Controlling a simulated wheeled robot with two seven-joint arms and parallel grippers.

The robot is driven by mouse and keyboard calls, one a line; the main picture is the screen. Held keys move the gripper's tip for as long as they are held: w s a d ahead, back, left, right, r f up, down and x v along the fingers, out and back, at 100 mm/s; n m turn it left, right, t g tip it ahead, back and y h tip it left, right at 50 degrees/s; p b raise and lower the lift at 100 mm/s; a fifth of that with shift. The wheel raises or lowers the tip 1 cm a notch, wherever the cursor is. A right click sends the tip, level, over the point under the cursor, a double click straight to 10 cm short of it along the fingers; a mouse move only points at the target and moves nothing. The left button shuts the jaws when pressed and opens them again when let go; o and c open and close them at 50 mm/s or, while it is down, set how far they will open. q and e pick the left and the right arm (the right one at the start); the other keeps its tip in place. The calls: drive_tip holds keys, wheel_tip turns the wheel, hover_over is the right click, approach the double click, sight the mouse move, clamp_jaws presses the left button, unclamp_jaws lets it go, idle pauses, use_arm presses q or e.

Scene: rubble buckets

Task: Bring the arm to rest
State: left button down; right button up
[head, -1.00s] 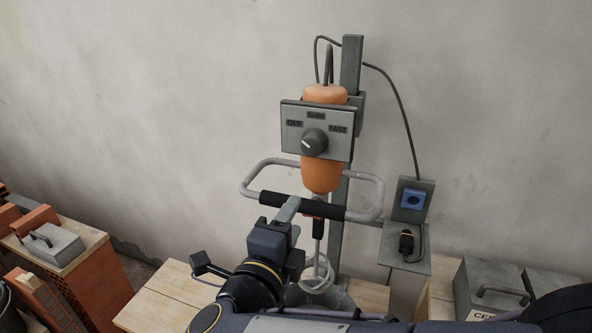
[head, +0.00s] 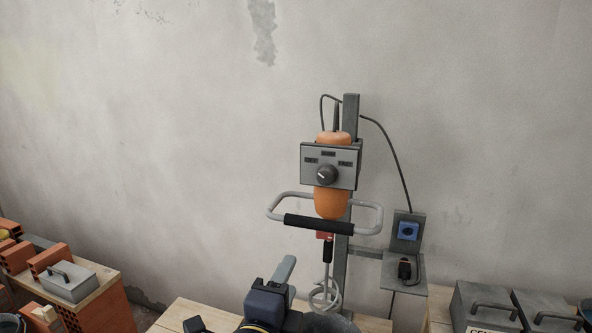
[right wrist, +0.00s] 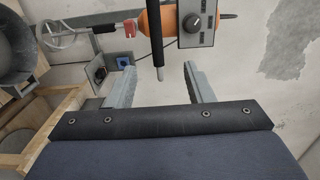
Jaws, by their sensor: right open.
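My right gripper (head: 277,281) is low in the middle of the head view, below and left of the mixer's black handle grip. In the right wrist view its two fingers (right wrist: 186,84) stand apart with nothing held between them. The orange mixer (head: 331,203) hangs on a grey post, with a dial panel (head: 329,166) on its front and a black grip bar (head: 319,224). In the right wrist view the bar (right wrist: 156,35) lies beyond the fingertips, apart from them. My left gripper is not in view.
A blue socket (head: 408,231) and a black plug (head: 404,269) sit on a bracket right of the post. Lidded grey boxes (head: 484,305) stand at the lower right. Bricks (head: 48,260) and a grey handled box (head: 69,284) are at the left. The wall space above is clear.

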drive_tip(key=w+d+n+y, duration=0.6)
drive_tip(key=d+y, duration=0.1)
drive_tip(key=y, duration=0.1)
drive_tip(key=s+d+n+g+y, duration=0.3)
drive_tip(key=d+n, duration=0.1)
drive_tip(key=n, duration=0.1)
drive_tip(key=s+d+f+n+g+h, duration=0.1)
drive_tip(key=s+d+f+n+g, duration=0.3)
drive_tip(key=s+f, duration=0.4)
drive_tip(key=s+d+f+n+g+h, duration=0.1)
drive_tip(key=s+d+f+n+g, duration=0.3)
drive_tip(key=s, duration=0.9)
drive_tip(key=d+f, duration=0.3)
drive_tip(key=f, duration=0.1)
drive_tip(key=shift+s+d+f+n+g, duration=0.15)
drive_tip(key=shift+d+f+n+g, duration=0.15)
drive_tip(key=shift+g, duration=0.1)
